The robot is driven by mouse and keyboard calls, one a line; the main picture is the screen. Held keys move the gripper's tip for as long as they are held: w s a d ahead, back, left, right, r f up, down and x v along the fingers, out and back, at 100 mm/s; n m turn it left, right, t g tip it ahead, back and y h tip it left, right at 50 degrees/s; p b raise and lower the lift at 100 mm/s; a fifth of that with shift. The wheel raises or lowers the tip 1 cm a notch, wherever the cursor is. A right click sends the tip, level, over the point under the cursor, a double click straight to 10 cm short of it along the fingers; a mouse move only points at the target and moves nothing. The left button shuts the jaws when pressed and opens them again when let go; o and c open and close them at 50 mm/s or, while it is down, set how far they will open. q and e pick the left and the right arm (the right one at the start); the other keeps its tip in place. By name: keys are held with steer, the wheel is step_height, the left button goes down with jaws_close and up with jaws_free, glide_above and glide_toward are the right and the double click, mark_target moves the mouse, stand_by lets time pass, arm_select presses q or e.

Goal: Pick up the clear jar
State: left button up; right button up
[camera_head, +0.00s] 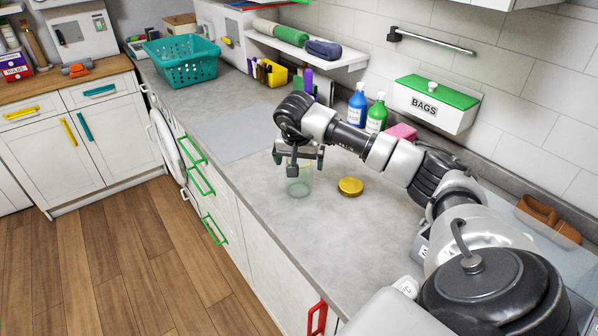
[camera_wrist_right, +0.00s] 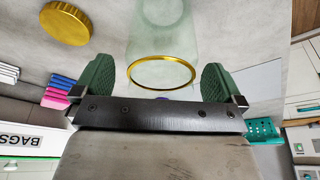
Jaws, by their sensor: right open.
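The clear jar (camera_head: 299,185) stands on the grey counter, below my right gripper (camera_head: 298,158) in the head view. In the right wrist view the jar (camera_wrist_right: 165,35) is pale green glass with a gold rim around its mouth. It lies between the two green-padded fingers of my right gripper (camera_wrist_right: 158,75), which are spread apart with gaps beside the rim. No finger visibly touches the jar. My gripper partly covers the jar's top in the head view. My left gripper does not show.
A gold lid (camera_head: 350,186) lies on the counter right of the jar. Blue (camera_head: 357,106) and green (camera_head: 377,114) bottles, a pink item (camera_head: 402,132) and a BAGS box (camera_head: 433,106) are along the wall. A teal basket (camera_head: 187,66) stands farther back. The counter (camera_head: 330,235) nearer me is bare.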

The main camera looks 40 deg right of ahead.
steer(key=shift+w+d+f, duration=0.1)
steer(key=shift+f, duration=0.35)
steer(key=shift+c, duration=0.2)
steer(key=c, duration=1)
steer(key=shift+r, duration=0.1)
